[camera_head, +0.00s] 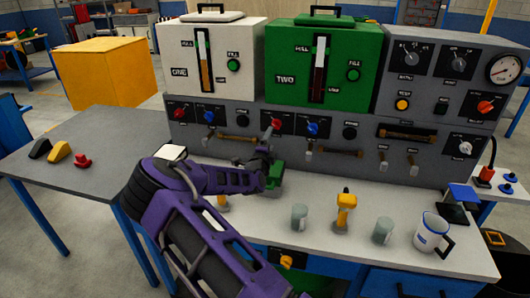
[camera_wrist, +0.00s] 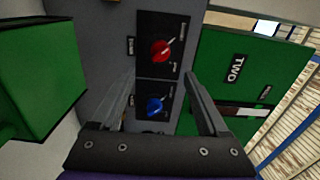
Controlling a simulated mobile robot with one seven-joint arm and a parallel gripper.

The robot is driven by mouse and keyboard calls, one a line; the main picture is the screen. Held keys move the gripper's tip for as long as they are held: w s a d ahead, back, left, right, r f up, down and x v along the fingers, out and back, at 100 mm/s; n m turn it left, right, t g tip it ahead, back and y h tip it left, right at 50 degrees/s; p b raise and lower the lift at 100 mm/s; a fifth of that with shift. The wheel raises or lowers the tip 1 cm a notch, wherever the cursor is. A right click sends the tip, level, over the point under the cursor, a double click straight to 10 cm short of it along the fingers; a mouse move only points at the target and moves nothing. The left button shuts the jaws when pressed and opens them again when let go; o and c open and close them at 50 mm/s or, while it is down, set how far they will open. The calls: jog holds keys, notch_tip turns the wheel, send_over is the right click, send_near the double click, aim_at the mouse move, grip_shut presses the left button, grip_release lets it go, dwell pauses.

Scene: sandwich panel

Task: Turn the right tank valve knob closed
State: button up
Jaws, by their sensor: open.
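The right tank (camera_head: 318,62) is green and marked TWO; its side also shows in the wrist view (camera_wrist: 228,95). Below it on the grey panel are a red knob (camera_head: 276,123) and a blue knob (camera_head: 312,129). In the wrist view the red knob (camera_wrist: 160,51) and blue knob (camera_wrist: 154,105) sit on black plates. I cannot read which one is the tank valve. My gripper (camera_head: 268,135) is in front of the panel near the red knob. In the wrist view my gripper (camera_wrist: 160,78) is open and empty, with both knobs seen between its fingers, apart from them.
A green block (camera_head: 276,174) stands on the counter below my gripper; it shows at left in the wrist view (camera_wrist: 38,75). Cups (camera_head: 299,217), a yellow tool (camera_head: 345,208) and a mug (camera_head: 432,232) stand on the counter. A white tank (camera_head: 213,60) is at left.

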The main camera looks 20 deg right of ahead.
jog(key=v, duration=0.7)
